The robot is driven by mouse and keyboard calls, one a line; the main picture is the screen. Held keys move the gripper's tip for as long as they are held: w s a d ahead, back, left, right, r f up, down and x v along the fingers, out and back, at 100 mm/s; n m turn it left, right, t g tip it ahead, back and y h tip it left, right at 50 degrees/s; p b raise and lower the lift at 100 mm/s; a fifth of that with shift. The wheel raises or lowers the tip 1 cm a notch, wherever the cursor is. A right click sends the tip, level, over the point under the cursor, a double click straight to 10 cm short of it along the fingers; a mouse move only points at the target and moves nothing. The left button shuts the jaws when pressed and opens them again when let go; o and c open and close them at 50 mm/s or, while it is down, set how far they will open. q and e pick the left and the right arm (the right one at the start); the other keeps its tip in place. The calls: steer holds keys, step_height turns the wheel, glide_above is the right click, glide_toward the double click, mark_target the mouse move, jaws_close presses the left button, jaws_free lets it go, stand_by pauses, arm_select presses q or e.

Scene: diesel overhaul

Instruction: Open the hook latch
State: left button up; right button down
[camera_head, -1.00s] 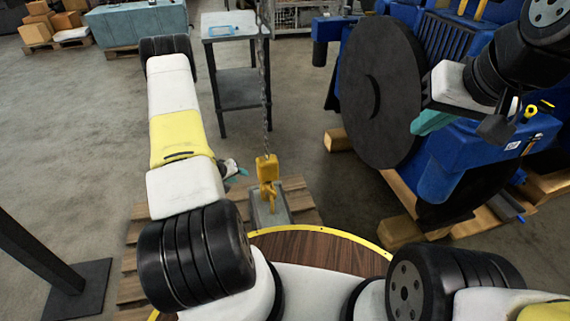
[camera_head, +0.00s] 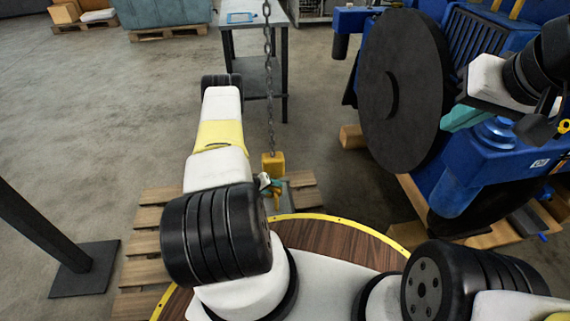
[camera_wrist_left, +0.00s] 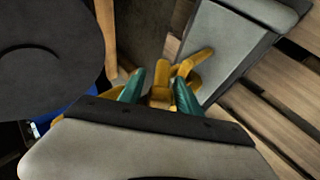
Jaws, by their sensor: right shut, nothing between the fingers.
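The yellow hook block (camera_head: 273,163) hangs on a chain just past my left forearm in the head view. My left gripper (camera_head: 268,186) is at the hook, below the block, and my arm hides part of it. In the left wrist view, the green fingers of my left gripper (camera_wrist_left: 161,82) are spread apart, with yellow parts of the hook (camera_wrist_left: 160,97) between and beyond them. The latch itself cannot be made out clearly. My right gripper (camera_head: 464,117) is shut and empty, in front of the blue engine at the right.
The chain (camera_head: 268,85) runs up past a dark side table (camera_head: 252,78). A grey metal piece (camera_wrist_left: 222,50) lies on a wooden pallet (camera_head: 150,220) below the hook. The blue engine (camera_head: 470,165) with its large black disc (camera_head: 395,110) stands at the right.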

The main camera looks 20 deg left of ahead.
arm_select(q)
steer(key=shift+w+f, duration=0.15)
steer(key=shift+c, duration=0.4)
jaws_close()
steer(key=shift+d, duration=0.1)
steer(key=shift+w+d+f+m+g+y, duration=0.1)
steer(key=shift+w+d+m+g+y, duration=0.2)
steer(key=shift+d+m+g+y, duration=1.55)
steer(key=shift+w+a+f+n+g+y, duration=0.1)
steer(key=shift+w+a+n+g+y, duration=0.4)
steer(key=shift+y, duration=3)
steer(key=shift+w+d+f+m+g+y, duration=0.15)
steer(key=shift+d+m+g+y, duration=0.55)
steer(key=shift+g+y, duration=1.35)
steer(key=shift+t+y, duration=0.6)
steer(key=shift+y, duration=0.2)
